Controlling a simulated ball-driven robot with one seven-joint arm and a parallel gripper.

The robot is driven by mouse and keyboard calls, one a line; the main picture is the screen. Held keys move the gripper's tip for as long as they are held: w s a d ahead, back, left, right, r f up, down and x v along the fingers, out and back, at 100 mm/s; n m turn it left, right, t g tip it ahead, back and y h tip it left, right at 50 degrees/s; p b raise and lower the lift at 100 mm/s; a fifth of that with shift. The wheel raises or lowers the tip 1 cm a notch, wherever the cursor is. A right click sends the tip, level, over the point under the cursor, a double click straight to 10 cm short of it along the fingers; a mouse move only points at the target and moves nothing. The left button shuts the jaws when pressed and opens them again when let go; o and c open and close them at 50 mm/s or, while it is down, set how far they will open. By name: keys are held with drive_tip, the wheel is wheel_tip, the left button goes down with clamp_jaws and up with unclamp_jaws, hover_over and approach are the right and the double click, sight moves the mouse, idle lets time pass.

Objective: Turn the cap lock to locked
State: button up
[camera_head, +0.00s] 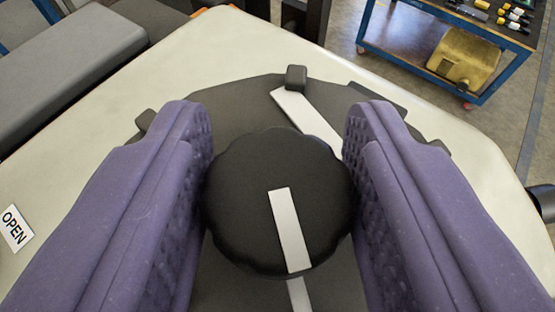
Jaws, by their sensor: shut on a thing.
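The cap lock (245,215) is a round black knob with a scalloped rim, seen from above. A white stripe (289,230) on its top runs from near its middle to its lower edge. My gripper (279,200) has purple padded fingers, one on each side of the knob, shut on it. Under the knob lies a dark plate (240,105) with small raised blocks at its edge. A white bar on the plate (307,120) points to the upper left, and another white mark (299,295) lies in line with the knob's stripe. An OPEN label (14,228) is at the left.
The plate sits on a pale cream surface (70,160) whose edges slope away. A grey padded block (70,60) is at the upper left. A blue cart (400,60) with tools and a yellow container (465,58) stands on the floor at the upper right.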

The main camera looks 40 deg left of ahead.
drive_tip(key=m+t+h+b, duration=0.1)
drive_tip(key=h+b, duration=0.1)
drive_tip(key=b, duration=0.2)
drive_tip(key=m+h+b, duration=0.2)
drive_tip(key=b, duration=0.2)
drive_tip(key=m+t+h+b, duration=0.1)
drive_tip(key=m+b, duration=0.1)
drive_tip(key=b, duration=0.2)
drive_tip(key=shift+s+a+f+t+h+b, duration=0.1)
drive_tip(key=shift+a+f+t+h+b, duration=0.2)
drive_tip(key=shift+a+h+b, duration=0.1)
drive_tip(key=shift+d+m+h+b, duration=0.15)
drive_tip(key=shift+m+h+b, duration=0.7)
drive_tip(key=shift+b, duration=0.35)
drive_tip(key=m+h+b, duration=0.2)
drive_tip(key=h, duration=0.1)
drive_tip(key=shift+m, duration=0.25)
drive_tip(key=shift+d+r+m+h, duration=0.1)
drive_tip(key=shift+r+m+h, duration=0.2)
drive_tip(key=shift+m+h, duration=0.65)
drive_tip(key=shift+r+m+g+h+p, duration=0.1)
drive_tip(key=shift+m+g+h+p, duration=0.5)
drive_tip(key=shift+m+h+p, duration=0.25)
drive_tip(key=m+g+h+p, duration=0.1)
drive_tip(key=m+h+p, duration=0.1)
drive_tip(key=p, duration=0.1)
drive_tip(key=shift+d+m+g+h+p, duration=0.1)
drive_tip(key=shift+m+g+h+p, duration=0.25)
drive_tip(key=shift+g+p, duration=0.15)
drive_tip(key=shift+f, duration=0.25)
